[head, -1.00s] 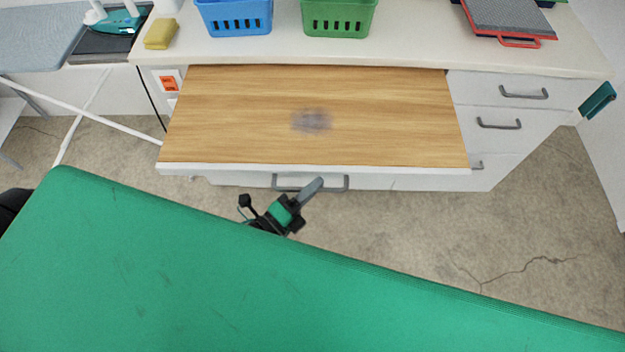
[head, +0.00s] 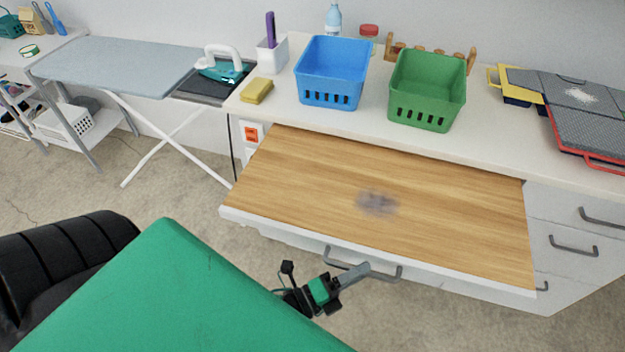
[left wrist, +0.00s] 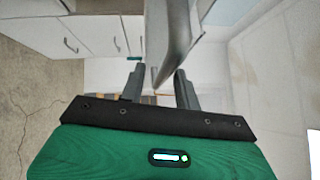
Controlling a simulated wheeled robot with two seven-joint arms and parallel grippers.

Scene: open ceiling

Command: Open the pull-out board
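The pull-out board (head: 450,215) is a wood-topped panel with a white front edge. It stands well out from under the white counter and carries a grey smudge. A grey bar handle (head: 385,272) shows just below its front edge. My left gripper (head: 355,274) is at this handle, its grey finger overlapping the bar in the head view. In the left wrist view the two fingers (left wrist: 159,86) stand apart, with a light grey curved piece reaching down between them. Whether they touch the handle I cannot tell. My right gripper is out of view.
On the counter (head: 480,130) stand a blue basket (head: 332,75), a green basket (head: 428,92) and a yellow sponge (head: 256,91). An ironing board (head: 115,70) with an iron (head: 222,68) stands at the left. Drawers (head: 570,222) are at the right. Floor (head: 180,190) is bare at the left.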

